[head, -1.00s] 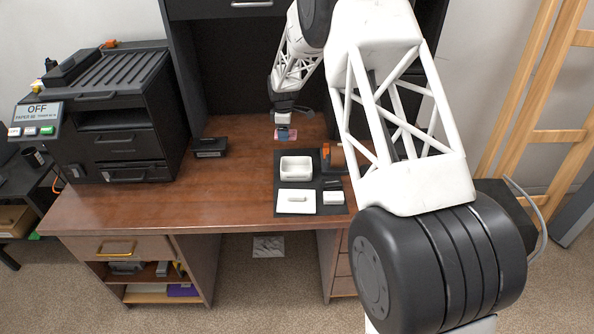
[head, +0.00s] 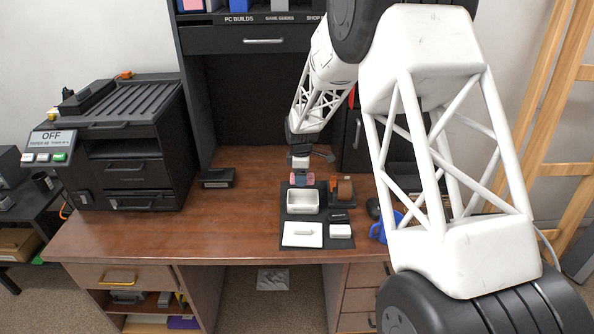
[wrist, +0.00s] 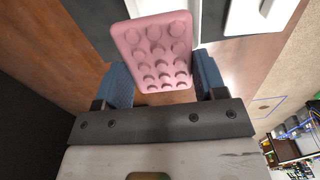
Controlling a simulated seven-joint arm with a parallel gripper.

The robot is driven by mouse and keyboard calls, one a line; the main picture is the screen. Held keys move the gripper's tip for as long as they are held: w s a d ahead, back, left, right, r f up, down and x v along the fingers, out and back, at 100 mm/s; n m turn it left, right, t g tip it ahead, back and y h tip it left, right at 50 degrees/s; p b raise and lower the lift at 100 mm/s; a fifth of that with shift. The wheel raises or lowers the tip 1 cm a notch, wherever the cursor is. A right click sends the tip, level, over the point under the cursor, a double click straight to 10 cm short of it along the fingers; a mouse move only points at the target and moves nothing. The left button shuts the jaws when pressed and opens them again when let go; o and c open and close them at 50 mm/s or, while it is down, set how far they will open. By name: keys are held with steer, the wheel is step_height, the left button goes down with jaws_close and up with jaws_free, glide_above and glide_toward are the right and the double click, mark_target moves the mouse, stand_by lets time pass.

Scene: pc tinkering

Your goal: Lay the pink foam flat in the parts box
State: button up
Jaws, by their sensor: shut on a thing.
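The pink foam (wrist: 152,50) is a block with rows of round bumps. My gripper (head: 302,180) is shut on it, and its blue fingers grip the foam's sides in the wrist view. The foam also shows in the head view as a small pink patch (head: 301,179), held just behind the parts box. The parts box (head: 303,209) is an open white tray on a dark mat (head: 283,218), and its inside looks empty. Whether the foam overhangs the box's back rim is hard to tell.
A white lid with a handle (head: 302,234) lies in front of the box, with a small white block (head: 340,231) beside it. A tape dispenser (head: 343,190) stands right of the box. A blue mug (head: 384,228) stands farther right.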

mark_target(302, 190)
steer(key=shift+s+d+r, duration=0.1)
steer(key=shift+s+d, duration=0.05)
steer(key=shift+s, duration=0.4)
steer(key=shift+f, duration=0.2)
steer(key=shift+f, duration=2.9)
steer(key=o, duration=1)
steer(key=shift+c, duration=0.2)
steer(key=shift+r, duration=3.9)
